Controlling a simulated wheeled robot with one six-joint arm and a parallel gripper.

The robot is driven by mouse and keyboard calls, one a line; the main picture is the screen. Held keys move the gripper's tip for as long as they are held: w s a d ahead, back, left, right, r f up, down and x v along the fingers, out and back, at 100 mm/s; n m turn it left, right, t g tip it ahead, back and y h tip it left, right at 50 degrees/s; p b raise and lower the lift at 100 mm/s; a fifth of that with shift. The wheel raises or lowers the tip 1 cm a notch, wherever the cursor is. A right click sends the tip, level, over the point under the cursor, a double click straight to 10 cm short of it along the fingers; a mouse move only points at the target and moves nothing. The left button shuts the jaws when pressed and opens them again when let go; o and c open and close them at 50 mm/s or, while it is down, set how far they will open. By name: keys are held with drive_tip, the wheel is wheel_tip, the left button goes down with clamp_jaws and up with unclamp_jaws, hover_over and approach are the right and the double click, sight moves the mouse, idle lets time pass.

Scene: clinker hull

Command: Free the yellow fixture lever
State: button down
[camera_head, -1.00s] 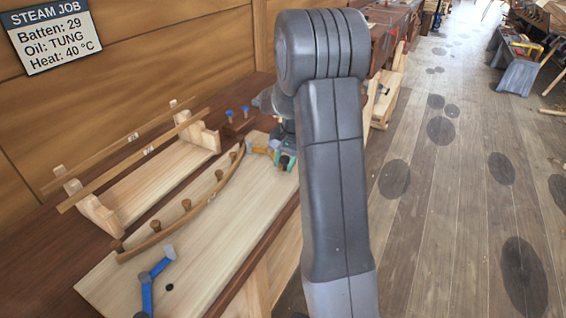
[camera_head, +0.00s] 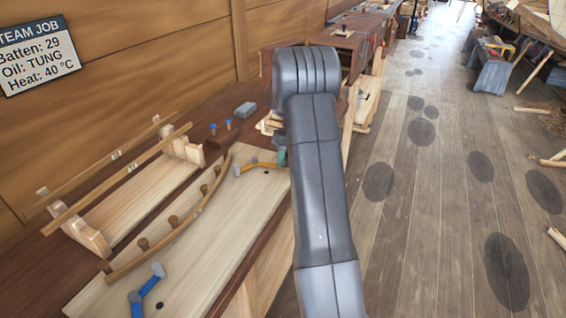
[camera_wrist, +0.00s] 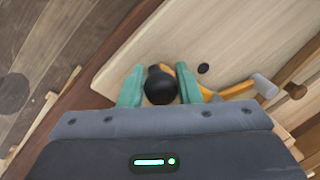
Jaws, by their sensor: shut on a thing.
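The yellow fixture lever (camera_head: 262,165) lies at the far end of the pale board (camera_head: 190,240). It is bent, with a grey end near the curved batten (camera_head: 180,228). In the wrist view, the lever (camera_wrist: 238,89) runs right from my gripper (camera_wrist: 160,86) to its grey end (camera_wrist: 263,86), near a brown peg (camera_wrist: 295,90). My green fingers are shut on the lever's black knob (camera_wrist: 161,87), one on each side. In the head view, my arm hides most of my gripper (camera_head: 281,157). A blue lever (camera_head: 147,287) is at the batten's near end.
A wooden rack (camera_head: 125,196) with two straight battens stands left of the board. A sign (camera_head: 38,56) hangs on the wall. The floor at right is largely clear.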

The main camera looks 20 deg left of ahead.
drive_tip(key=w+n, duration=0.1)
drive_tip(key=w+n+p, duration=0.1)
drive_tip(key=shift+w+a+r+n, duration=0.1)
drive_tip(key=shift+w+a+n, duration=0.15)
drive_tip(key=shift+a+n, duration=0.1)
drive_tip(key=shift+w+a+n+g+h+p, duration=0.2)
drive_tip(key=shift+w+a+n+p, duration=0.1)
drive_tip(key=shift+w+n, duration=0.35)
drive_tip(key=shift+w+a+n+g+h+p, duration=0.1)
drive_tip(key=shift+w+a+n+h+p, duration=0.15)
drive_tip(key=shift+w+n, duration=0.35)
drive_tip(key=shift+s, duration=0.1)
drive_tip(key=c, duration=1.1)
unclamp_jaws()
drive_tip(key=shift+o, duration=0.2)
wheel_tip(320, 180, up, 13)
drive_tip(key=w+b, duration=0.1)
drive_tip(key=w, duration=0.1)
drive_tip(key=shift+w+d+r, duration=0.2)
drive_tip(key=shift+w+d, duration=0.05)
drive_tip(key=shift+d, duration=0.05)
drive_tip(key=shift+f, duration=0.1)
